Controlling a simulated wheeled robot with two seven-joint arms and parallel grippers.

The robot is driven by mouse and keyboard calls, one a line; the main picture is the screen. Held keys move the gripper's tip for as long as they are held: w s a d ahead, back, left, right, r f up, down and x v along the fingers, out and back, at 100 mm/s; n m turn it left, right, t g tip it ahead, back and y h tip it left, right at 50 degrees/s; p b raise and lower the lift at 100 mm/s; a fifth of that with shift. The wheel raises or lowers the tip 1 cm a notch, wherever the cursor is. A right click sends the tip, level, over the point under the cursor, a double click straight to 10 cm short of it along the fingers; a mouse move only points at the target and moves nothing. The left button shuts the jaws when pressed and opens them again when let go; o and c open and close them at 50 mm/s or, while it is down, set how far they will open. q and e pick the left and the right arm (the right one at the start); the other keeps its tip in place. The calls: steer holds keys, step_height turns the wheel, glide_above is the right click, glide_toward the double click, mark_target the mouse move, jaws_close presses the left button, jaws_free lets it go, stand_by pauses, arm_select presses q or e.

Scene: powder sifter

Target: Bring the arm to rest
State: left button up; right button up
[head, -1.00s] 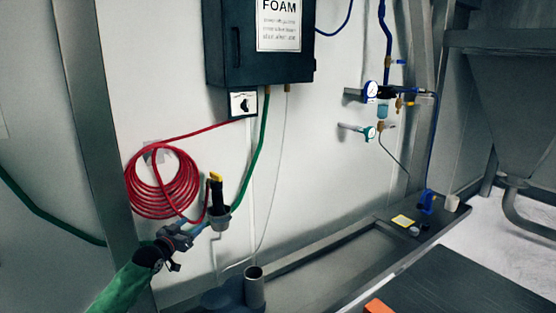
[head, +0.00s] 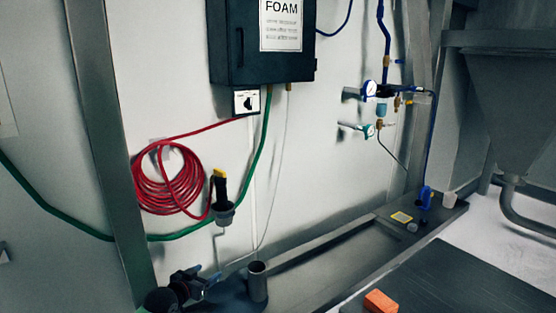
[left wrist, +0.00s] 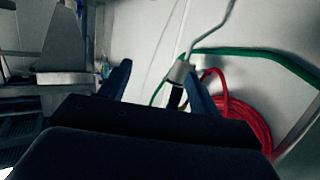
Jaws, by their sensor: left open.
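My left gripper (head: 208,280) is low at the bottom left of the head view, below the wall holder, with its arm mostly out of frame. In the left wrist view its two dark fingers (left wrist: 160,85) are spread apart with nothing held between them. A black handle with a yellow top (head: 220,187) stands in a grey cup-shaped holder (head: 222,213) on the wall, apart from the gripper. The holder also shows in the left wrist view (left wrist: 180,72), beyond the fingers. My right gripper is not in view.
A coiled red hose (head: 170,180) and a green hose (head: 70,223) hang on the wall. A dark FOAM box (head: 235,60) is above. A metal cylinder (head: 257,283) stands near the gripper. An orange block (head: 380,301) lies on a dark surface (head: 450,275) at right.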

arm_select(q)
steer(key=s+d+f+g+y, duration=0.1)
steer(key=s+d+f+g, duration=0.15)
steer(key=s+f, duration=0.65)
steer(key=s+d+f+g+y, duration=0.2)
steer(key=s+f+g, duration=0.1)
steer(key=s, duration=1.2)
steer(key=s+a+f+n+g+y, duration=0.1)
steer(key=s+g, duration=0.1)
steer(key=s, duration=1)
steer(key=s+a+f+n+g+y, duration=0.1)
steer(key=s+a+n+g+y, duration=0.15)
steer(key=s, duration=0.85)
steer(key=s+d+f+g, duration=0.1)
steer(key=s+d+f, duration=0.1)
steer(key=f, duration=1.6)
steer(key=s+d+f+g+h, duration=0.1)
steer(key=s+d+f, duration=0.1)
steer(key=f, duration=1.6)
steer(key=shift+s+d+m+g, duration=0.3)
steer(key=shift+s+d+m, duration=0.1)
steer(key=shift+s+m, duration=0.05)
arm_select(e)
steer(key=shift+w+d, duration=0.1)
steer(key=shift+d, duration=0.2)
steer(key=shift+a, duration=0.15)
